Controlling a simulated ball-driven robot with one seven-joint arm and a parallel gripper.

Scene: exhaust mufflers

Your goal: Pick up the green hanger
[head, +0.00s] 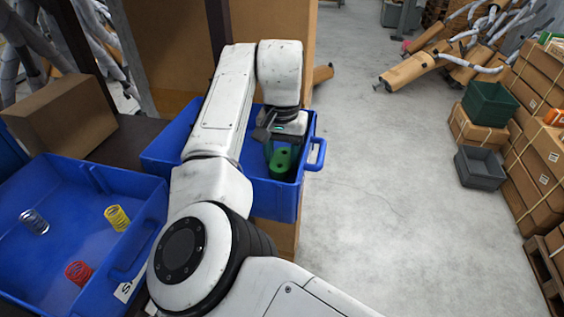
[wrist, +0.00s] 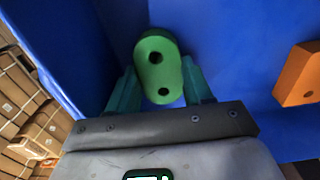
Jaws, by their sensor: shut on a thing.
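The green hanger (head: 282,161) is a thick rounded piece with two holes. It is over or inside the far blue bin (head: 311,150), near the bin's right end. In the wrist view the green hanger (wrist: 158,62) sits between the two teal fingers of my gripper (wrist: 160,90), with a finger on each side. My gripper (head: 281,140) points down into the bin and is shut on the hanger. I cannot tell whether the hanger touches the bin's floor. My arm hides much of the bin in the head view.
An orange piece (wrist: 298,75) lies in the same bin, to the right in the wrist view. A nearer blue bin (head: 75,215) holds red, yellow and grey springs. A cardboard box (head: 62,128) stands behind it. Open floor (head: 400,200) lies to the right.

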